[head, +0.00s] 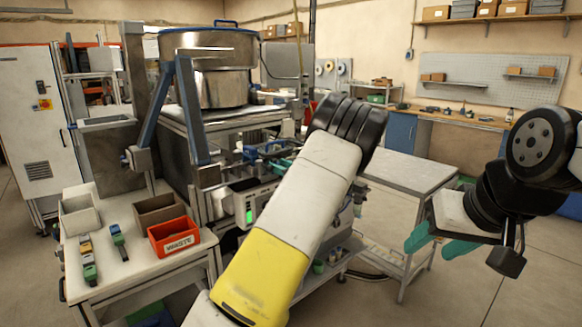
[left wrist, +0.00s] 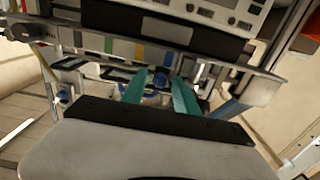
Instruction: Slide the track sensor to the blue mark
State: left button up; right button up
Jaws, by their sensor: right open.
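My left gripper reaches into the machine under its front panel. Its teal fingers (left wrist: 160,84) stand apart in the left wrist view, with a small blue part (left wrist: 160,78) between or just behind their tips. I cannot tell whether they touch it, or whether it is the track sensor. In the head view my left gripper (head: 281,162) is mostly hidden behind my own arm. My right gripper (head: 437,243) is open and empty, away from the machine at the right.
The machine's frame (head: 196,110) carries a steel drum (head: 215,75). A grey side table (head: 408,172) stands to the right. Floor is clear at the right.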

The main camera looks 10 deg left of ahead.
pick_arm(q)
grip_shut()
dwell(1.4)
